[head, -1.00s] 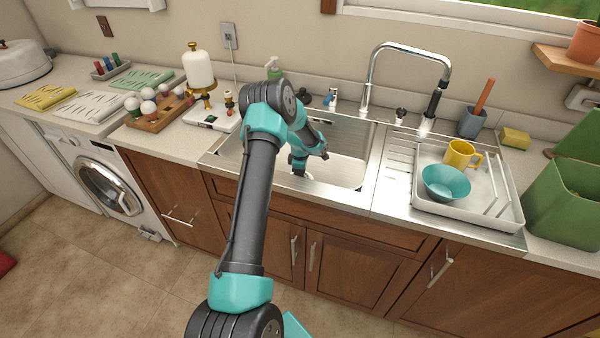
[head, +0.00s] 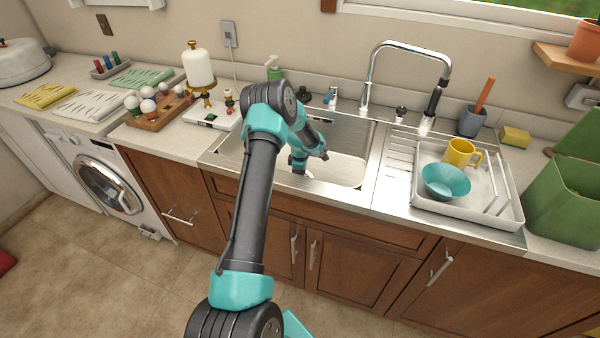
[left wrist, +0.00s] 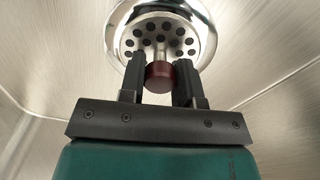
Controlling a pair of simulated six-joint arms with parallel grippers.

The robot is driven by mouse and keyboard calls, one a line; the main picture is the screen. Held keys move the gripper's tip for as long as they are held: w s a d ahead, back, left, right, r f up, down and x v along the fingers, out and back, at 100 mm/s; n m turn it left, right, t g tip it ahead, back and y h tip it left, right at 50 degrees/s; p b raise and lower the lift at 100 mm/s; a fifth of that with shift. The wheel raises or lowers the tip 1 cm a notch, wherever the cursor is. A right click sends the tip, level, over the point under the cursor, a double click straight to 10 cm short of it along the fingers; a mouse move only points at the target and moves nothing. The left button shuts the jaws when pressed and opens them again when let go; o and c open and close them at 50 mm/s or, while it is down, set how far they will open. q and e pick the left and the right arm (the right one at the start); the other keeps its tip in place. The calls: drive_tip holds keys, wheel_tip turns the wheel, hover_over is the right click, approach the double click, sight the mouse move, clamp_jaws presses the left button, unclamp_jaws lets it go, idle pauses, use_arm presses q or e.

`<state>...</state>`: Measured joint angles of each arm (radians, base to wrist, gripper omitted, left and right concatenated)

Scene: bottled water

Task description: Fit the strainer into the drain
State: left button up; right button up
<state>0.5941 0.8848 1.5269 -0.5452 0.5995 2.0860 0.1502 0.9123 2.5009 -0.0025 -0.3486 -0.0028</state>
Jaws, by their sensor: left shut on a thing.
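The strainer (left wrist: 160,30) is a round metal plate with several dark holes and a dark red knob (left wrist: 158,78). In the left wrist view it sits inside a shiny chrome ring (left wrist: 207,37) at the sink bottom. I cannot tell whether that ring is the drain's or the strainer's own, or whether the strainer is fully seated. My left gripper (left wrist: 160,66) is shut on the strainer at its knob stem, one finger on each side. In the head view my left gripper (head: 299,170) is low in the sink basin and hides the drain. My right gripper is not in view.
The steel sink (head: 347,172) has bare basin floor to the right of my gripper. A tall faucet (head: 367,78) stands behind it. A dish rack (head: 478,207) with a teal bowl (head: 446,183) and yellow mug (head: 459,154) is on the right.

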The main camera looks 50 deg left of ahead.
use_arm(q)
drive_tip(key=shift+f, duration=0.15)
idle(0.3)
drive_tip(key=o, duration=1)
wheel_tip(320, 180, up, 17)
drive_tip(key=shift+d+r, duration=0.1)
drive_tip(key=shift+r, duration=0.1)
idle(0.4)
